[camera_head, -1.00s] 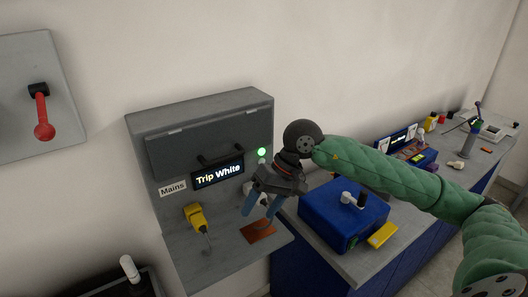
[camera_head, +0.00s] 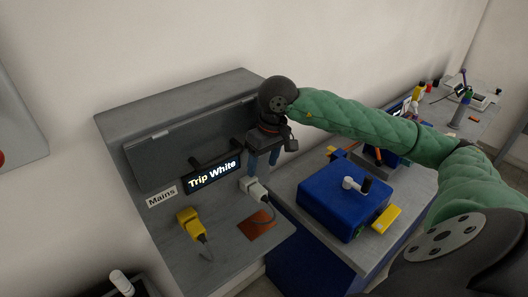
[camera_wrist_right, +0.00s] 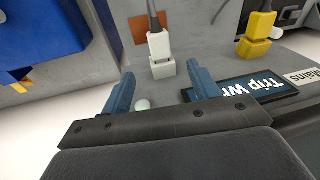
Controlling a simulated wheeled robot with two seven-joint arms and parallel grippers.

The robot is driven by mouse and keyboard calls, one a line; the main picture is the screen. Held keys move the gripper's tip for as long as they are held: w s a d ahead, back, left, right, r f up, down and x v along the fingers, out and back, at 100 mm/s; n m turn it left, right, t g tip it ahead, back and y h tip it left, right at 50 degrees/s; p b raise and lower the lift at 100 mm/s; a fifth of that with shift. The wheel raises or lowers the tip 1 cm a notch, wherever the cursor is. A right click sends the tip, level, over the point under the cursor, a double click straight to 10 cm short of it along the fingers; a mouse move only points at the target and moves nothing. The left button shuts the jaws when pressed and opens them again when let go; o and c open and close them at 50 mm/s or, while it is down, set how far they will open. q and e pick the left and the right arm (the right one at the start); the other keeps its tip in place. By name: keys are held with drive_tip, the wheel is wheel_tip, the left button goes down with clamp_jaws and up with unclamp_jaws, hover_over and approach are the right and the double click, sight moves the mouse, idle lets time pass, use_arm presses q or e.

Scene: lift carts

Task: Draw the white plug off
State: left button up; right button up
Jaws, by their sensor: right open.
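The white plug (camera_head: 256,188) sits in its socket on the right of the grey panel (camera_head: 166,208), with a dark cord running down from it. In the right wrist view the white plug (camera_wrist_right: 159,45) stands in its pale socket, ahead of the fingertips and between their lines. My right gripper (camera_head: 263,165) is open, its blue fingers pointing down just above the plug. In the wrist view the open right gripper (camera_wrist_right: 161,75) has nothing between its fingers. A display (camera_head: 213,174) reads "Trip White". My left gripper is not in view.
A yellow plug (camera_head: 189,222) sits left on the same panel, beside the "Mains" label (camera_head: 161,196). A copper-coloured plate (camera_head: 257,225) lies on the ledge below. A blue box (camera_head: 342,200) with a handle stands on the bench to the right.

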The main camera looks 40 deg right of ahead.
sight(262, 191)
drive_tip(key=f, duration=0.5)
drive_tip(key=a+f, duration=0.1)
drive_tip(key=f, duration=0.1)
drive_tip(key=shift+w+a+f, duration=0.1)
drive_tip(key=shift+w+f, duration=0.1)
drive_tip(key=shift+w, duration=0.1)
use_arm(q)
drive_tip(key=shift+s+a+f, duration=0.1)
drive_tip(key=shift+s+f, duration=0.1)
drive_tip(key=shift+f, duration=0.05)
use_arm(e)
drive_tip(key=shift+f, duration=0.5)
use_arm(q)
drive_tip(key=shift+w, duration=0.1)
use_arm(e)
drive_tip(key=shift+c, duration=0.4)
drive_tip(key=c, duration=1)
drive_tip(key=shift+o, duration=1.3)
drive_tip(key=c, duration=0.3)
drive_tip(key=shift+s, duration=0.15)
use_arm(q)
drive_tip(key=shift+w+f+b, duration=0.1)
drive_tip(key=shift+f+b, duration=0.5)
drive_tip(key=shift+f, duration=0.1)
use_arm(e)
drive_tip(key=shift+s, duration=0.7)
